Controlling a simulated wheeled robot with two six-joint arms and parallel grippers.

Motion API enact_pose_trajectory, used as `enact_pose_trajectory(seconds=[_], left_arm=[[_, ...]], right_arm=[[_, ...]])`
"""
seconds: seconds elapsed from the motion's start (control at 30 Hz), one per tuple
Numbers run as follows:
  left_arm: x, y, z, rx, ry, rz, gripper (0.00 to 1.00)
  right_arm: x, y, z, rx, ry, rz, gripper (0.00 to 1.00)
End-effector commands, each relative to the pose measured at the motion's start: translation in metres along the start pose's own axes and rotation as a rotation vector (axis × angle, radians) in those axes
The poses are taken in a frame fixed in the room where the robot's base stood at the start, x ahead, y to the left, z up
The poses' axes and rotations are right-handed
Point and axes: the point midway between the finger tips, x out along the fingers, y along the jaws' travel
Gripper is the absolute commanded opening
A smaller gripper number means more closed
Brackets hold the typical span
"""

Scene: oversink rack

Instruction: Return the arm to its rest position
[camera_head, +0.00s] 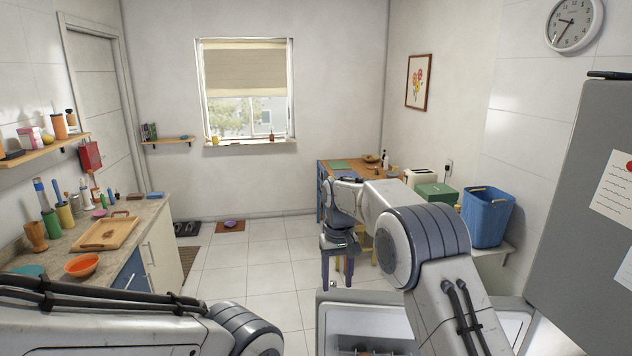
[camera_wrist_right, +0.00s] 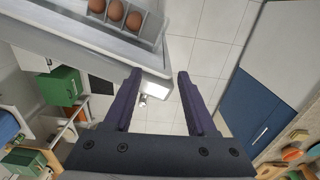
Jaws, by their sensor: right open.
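My right arm (camera_head: 425,245) reaches forward over the right half of the head view, bent, with its gripper (camera_head: 338,270) pointing down. The gripper's two dark purple fingers stand apart in the right wrist view (camera_wrist_right: 159,82), with only floor and a corner of the pale open unit behind them. Nothing is between the fingers. My left arm (camera_head: 130,320) crosses the lower left of the head view; its gripper is out of the picture.
A pale open unit (camera_head: 361,297) lies just below my right arm; the wrist view shows brown eggs (camera_wrist_right: 115,12) in it. A grey fridge-like panel (camera_head: 582,190) stands at right. A counter with a wooden tray (camera_head: 105,233) and orange bowl (camera_head: 82,265) is left. Middle floor is clear.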

Motion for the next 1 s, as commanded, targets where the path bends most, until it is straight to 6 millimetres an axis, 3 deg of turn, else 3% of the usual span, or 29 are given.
enact_pose_trajectory(seconds=[0.37, 0.67, 0.77, 1.0], left_arm=[[0.014, -0.001, 0.001, -0.001, 0.000, 0.000, 0.50], [0.035, -0.003, 0.002, -0.003, 0.000, 0.000, 0.50], [0.046, -0.003, 0.003, -0.004, 0.000, 0.000, 0.50], [0.081, -0.006, 0.004, -0.006, 0.000, 0.000, 0.50]], right_arm=[[-0.007, -0.021, 0.033, -0.041, 0.007, -0.011, 0.57], [-0.011, -0.062, 0.092, -0.124, 0.016, -0.027, 0.57], [-0.009, -0.078, 0.127, -0.165, 0.021, -0.035, 0.57], [0.021, -0.104, 0.258, -0.298, 0.035, -0.062, 0.57]])
